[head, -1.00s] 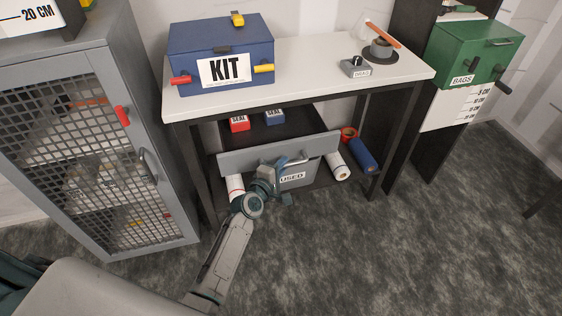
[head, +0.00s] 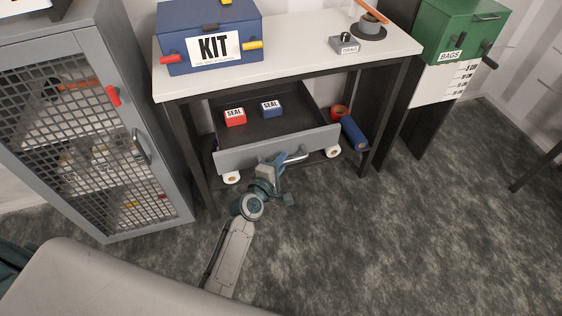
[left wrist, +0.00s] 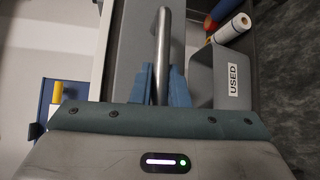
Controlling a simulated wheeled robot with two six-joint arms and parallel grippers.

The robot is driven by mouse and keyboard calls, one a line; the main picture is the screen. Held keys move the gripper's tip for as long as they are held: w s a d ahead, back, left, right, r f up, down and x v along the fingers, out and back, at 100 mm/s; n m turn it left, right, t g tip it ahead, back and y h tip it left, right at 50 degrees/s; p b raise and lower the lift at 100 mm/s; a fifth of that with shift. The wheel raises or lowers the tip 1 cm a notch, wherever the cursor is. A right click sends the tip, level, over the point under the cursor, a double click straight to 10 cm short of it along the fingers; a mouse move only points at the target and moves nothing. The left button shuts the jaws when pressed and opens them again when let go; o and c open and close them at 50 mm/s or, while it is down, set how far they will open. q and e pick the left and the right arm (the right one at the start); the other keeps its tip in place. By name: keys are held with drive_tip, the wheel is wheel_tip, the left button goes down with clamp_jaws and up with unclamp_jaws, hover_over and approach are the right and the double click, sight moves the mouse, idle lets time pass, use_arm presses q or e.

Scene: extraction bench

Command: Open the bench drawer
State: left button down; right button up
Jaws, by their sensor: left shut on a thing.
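The bench drawer (head: 235,157) has a grey front and is pulled out from under the white bench top. Its dark inside shows, with a red SEAL box (head: 235,117) and a blue SEAL box (head: 272,108) in it. My left gripper (head: 278,163) is at the drawer front, shut on the metal bar handle (head: 297,157). In the left wrist view the handle (left wrist: 162,45) runs between the two blue fingers (left wrist: 160,84). My right gripper is not in view.
The blue KIT box (head: 212,38) stands on the bench top (head: 300,40). A grey mesh cabinet (head: 180,190) stands at the left. White, red and blue rolls (head: 354,133) lie on the lower shelf. A grey USED bin (left wrist: 215,75) shows below the drawer. The floor in front is clear.

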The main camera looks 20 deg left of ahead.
use_arm(q)
drive_tip(key=c, duration=1.4)
unclamp_jaws()
drive_tip(key=b+v, duration=0.1)
drive_tip(key=v, duration=0.9)
drive_tip(key=shift+s, duration=0.4)
drive_tip(key=shift+a+f, duration=0.1)
drive_tip(key=s+a+f+m+g+y, duration=0.1)
drive_tip(key=s+f+m+g, duration=0.2)
drive_tip(key=f, duration=0.7)
drive_tip(key=s+a+f+m+g, duration=0.2)
drive_tip(key=s+f, duration=0.2)
drive_tip(key=f, duration=0.7)
drive_tip(key=s+a+f+m+g+y, duration=0.1)
drive_tip(key=s+f+m+g, duration=0.2)
drive_tip(key=f, duration=0.7)
drive_tip(key=s+a+f+m+g, duration=0.2)
drive_tip(key=s+f, duration=0.4)
drive_tip(key=s, duration=0.4)
drive_tip(key=s+a+f+m+g+y, duration=0.1)
drive_tip(key=s+a+f+m+g, duration=0.1)
drive_tip(key=s+a+f+m, duration=0.2)
drive_tip(key=s+a+f+m+g+y, duration=0.1)
drive_tip(key=s+a+f+m+g, duration=0.1)
drive_tip(key=s+f, duration=0.7)
drive_tip(key=s+a+m, duration=0.1)
drive_tip(key=s, duration=0.6)
drive_tip(key=shift+s+f+m+g, duration=0.25)
drive_tip(key=shift+f+m+g, duration=0.05)
drive_tip(key=shift+m, duration=0.1)
